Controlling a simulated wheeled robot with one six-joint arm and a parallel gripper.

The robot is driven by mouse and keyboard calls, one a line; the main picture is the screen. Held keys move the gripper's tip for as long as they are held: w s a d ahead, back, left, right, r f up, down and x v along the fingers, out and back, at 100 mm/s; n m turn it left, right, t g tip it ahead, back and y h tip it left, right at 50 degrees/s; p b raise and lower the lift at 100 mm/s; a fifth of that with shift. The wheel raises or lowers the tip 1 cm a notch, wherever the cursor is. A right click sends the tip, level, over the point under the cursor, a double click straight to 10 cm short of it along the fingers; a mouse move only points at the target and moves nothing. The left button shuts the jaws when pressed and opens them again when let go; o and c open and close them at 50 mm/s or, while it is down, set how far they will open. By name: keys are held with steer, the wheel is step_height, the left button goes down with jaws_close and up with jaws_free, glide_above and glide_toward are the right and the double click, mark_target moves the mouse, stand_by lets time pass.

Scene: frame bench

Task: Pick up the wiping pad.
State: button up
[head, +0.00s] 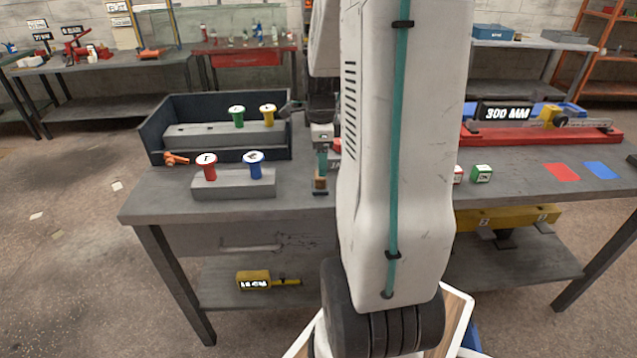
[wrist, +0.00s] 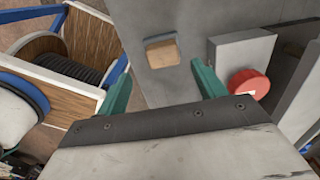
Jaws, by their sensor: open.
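The wiping pad appears to be a small tan block with a grey edge (wrist: 163,53), lying on the grey bench top (wrist: 172,88). In the head view the tan block (head: 320,182) is near the bench's front edge, just below my gripper (head: 321,166). In the wrist view my gripper (wrist: 160,72) has its two teal fingers spread wide, with nothing between them. The pad shows beyond the fingertips, roughly centred between them. The gap in height between fingertips and pad is hard to judge.
Left of my gripper, a grey block (head: 233,187) holds a red knob (head: 206,167) and a blue knob (head: 254,165). Behind it is a dark open tray (head: 222,154) with green and yellow knobs. My arm hides the bench's middle. A green-white cube (head: 481,173) stands to the right.

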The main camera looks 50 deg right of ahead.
mark_target(320, 182)
steer(key=f, duration=0.6)
steer(key=shift+w+d+f, duration=0.1)
steer(key=shift+w+f, duration=0.15)
steer(key=shift+w, duration=0.05)
steer(key=shift+c, duration=0.3)
steer(key=c, duration=1.1)
steer(key=shift+r, duration=0.1)
